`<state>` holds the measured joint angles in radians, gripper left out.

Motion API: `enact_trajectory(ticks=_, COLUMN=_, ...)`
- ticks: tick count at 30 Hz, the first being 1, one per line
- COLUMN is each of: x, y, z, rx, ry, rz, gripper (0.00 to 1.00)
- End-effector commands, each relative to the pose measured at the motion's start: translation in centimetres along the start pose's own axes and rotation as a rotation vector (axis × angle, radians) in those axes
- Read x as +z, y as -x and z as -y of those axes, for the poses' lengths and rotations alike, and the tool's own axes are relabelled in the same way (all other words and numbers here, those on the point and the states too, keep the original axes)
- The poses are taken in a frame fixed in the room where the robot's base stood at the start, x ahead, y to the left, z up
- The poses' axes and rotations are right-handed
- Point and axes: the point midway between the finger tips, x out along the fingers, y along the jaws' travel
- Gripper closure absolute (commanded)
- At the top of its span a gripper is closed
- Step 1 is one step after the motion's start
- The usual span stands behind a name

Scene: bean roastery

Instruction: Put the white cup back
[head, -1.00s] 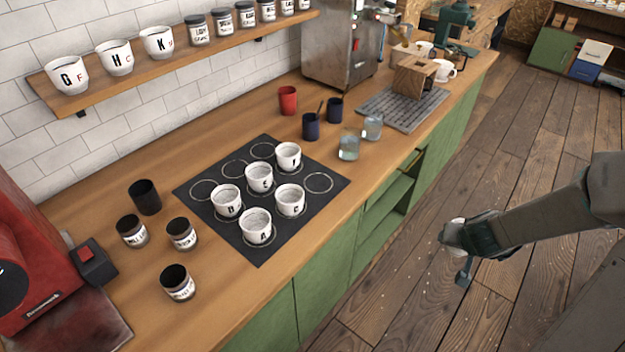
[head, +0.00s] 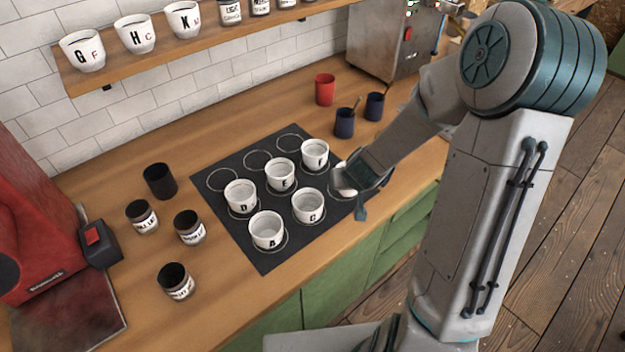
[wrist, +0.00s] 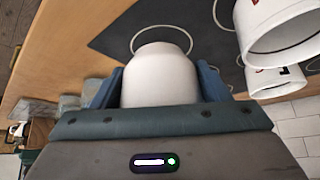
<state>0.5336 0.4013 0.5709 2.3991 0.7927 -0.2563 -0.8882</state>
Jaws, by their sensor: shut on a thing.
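My gripper (head: 358,184) is shut on a white cup (wrist: 160,72) at the right end of the dark mat. In the wrist view the cup sits between the blue fingers, with a ring outline on the mat (wrist: 118,38) just beyond it. In the head view only a bit of the held cup (head: 343,180) shows; my gripper hides the rest, and I cannot tell whether it touches the mat. Several lettered white cups stand upright on the mat's rings: D (head: 241,195), E (head: 281,174), F (head: 315,154), A (head: 266,230) and C (head: 308,206).
The mat's back-row rings (head: 257,161) are empty. Cup C is close to my gripper's left. Red (head: 325,89) and dark blue cups (head: 345,122) stand behind it. More white cups (head: 135,34) line the shelf.

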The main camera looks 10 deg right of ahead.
Motion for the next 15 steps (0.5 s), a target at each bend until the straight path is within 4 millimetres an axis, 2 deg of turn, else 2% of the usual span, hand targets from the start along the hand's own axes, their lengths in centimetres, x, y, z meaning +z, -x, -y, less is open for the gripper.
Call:
enact_trajectory(ticks=8, x=0.1, y=0.9, z=0.2, rx=-0.101, ry=0.152, rz=-0.001, gripper=0.64)
enact_trajectory(ticks=15, x=0.3, y=3.0, z=0.4, rx=-0.263, ry=0.408, rz=-0.004, gripper=0.64)
